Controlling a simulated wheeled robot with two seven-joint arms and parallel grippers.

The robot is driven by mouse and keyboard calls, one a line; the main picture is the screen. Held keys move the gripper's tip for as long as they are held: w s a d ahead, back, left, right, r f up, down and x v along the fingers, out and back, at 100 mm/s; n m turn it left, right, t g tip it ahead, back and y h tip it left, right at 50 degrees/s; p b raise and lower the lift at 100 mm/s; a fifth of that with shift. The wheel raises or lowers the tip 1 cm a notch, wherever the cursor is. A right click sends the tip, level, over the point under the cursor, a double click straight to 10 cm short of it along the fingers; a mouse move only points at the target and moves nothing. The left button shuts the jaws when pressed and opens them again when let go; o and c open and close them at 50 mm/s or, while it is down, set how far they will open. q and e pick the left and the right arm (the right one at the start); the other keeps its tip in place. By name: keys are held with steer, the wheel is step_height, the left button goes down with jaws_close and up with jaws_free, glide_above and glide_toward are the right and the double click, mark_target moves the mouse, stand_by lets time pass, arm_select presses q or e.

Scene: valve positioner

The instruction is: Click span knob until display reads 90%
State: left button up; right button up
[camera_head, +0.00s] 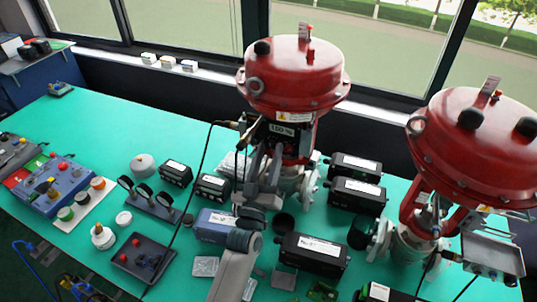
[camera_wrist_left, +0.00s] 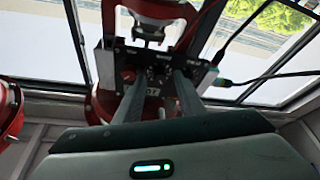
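The valve positioner sits in the yoke under the middle red actuator (camera_head: 294,75). Its small white display (camera_head: 281,129) seems to read 100%, though the digits are small. My left gripper (camera_head: 262,158) is raised in front of the positioner, just below the display. In the left wrist view, its two fingers (camera_wrist_left: 157,76) point at the positioner's dark face with a gap between them, and nothing is held. I cannot tell whether a finger touches the face. The span knob cannot be made out; the fingers cover part of the face. My right gripper is not in view.
A second red actuator valve (camera_head: 478,140) stands at the right. Black boxes (camera_head: 312,254), gauges (camera_head: 146,190) and small parts crowd the green table (camera_head: 85,120) around my left arm. A dark cable hangs left of the positioner. The table's far left is clearer.

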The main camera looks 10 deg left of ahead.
arm_select(q)
steer(key=shift+s+f+b, duration=0.3)
steer(key=shift+s, duration=0.2)
steer(key=b+v, duration=0.5)
steer(key=v, duration=1.1)
steer(key=shift+s+b, duration=0.2)
steer(key=shift+b, duration=0.1)
steer(key=shift+r, duration=0.1)
